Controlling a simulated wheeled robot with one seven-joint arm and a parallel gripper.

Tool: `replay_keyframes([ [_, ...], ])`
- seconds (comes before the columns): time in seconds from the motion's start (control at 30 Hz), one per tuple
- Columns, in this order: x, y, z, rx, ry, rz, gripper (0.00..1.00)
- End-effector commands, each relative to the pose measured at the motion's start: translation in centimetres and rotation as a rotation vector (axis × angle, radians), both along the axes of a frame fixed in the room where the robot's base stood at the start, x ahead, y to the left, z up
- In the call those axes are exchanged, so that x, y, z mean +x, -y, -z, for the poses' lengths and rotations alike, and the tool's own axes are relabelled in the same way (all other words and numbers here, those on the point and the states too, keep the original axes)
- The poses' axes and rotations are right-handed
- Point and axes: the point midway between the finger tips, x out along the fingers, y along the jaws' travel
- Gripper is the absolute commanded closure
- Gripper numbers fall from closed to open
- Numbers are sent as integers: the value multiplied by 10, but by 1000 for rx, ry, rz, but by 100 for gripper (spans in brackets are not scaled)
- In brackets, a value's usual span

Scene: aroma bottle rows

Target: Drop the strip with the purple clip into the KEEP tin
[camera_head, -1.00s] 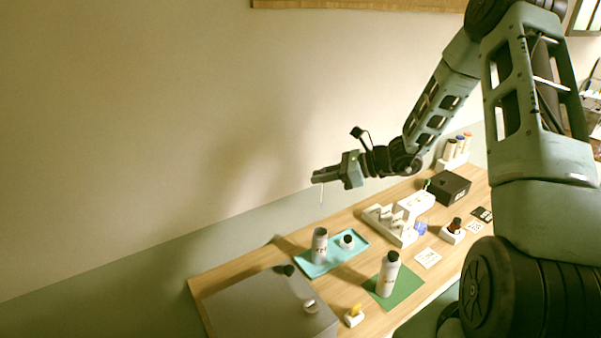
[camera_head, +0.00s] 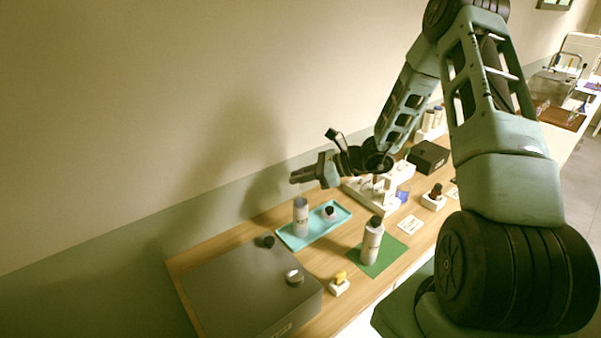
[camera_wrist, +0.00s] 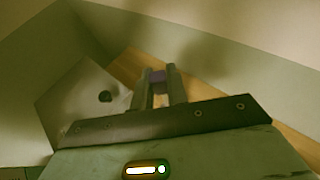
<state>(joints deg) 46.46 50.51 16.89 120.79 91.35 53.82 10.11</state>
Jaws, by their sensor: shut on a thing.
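My gripper (camera_head: 303,175) is up in the air near the wall, above the teal tray. It is shut on the strip with the purple clip. In the wrist view, the purple clip (camera_wrist: 157,76) shows between the two fingertips (camera_wrist: 156,72). The pale strip itself is hard to make out in the head view now. I cannot read any KEEP label, so I cannot tell which container is the KEEP tin.
A bottle (camera_head: 301,218) stands on the teal tray (camera_head: 330,228). Another bottle (camera_head: 372,242) stands on the green mat (camera_head: 400,252). A white rack (camera_head: 372,201) and dark box (camera_head: 428,157) are farther back.

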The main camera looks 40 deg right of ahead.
Motion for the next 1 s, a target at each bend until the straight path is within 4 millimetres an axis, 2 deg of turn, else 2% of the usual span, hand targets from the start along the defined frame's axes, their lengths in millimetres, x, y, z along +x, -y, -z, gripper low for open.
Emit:
replay_keyframes([
  [0.03, 0, 0, 10, 1, -1, 0, 100],
  [0.4, 0, 0, 47, 1, 1, 0, 100],
  [0.6, 0, 0, 56, 1, 0, 0, 100],
  [0.93, 0, 0, 57, 1, 1, 0, 100],
  [0.97, 0, 0, 57, 0, 0, 0, 82],
  [1.0, 0, 0, 57, 0, 0, 0, 71],
])
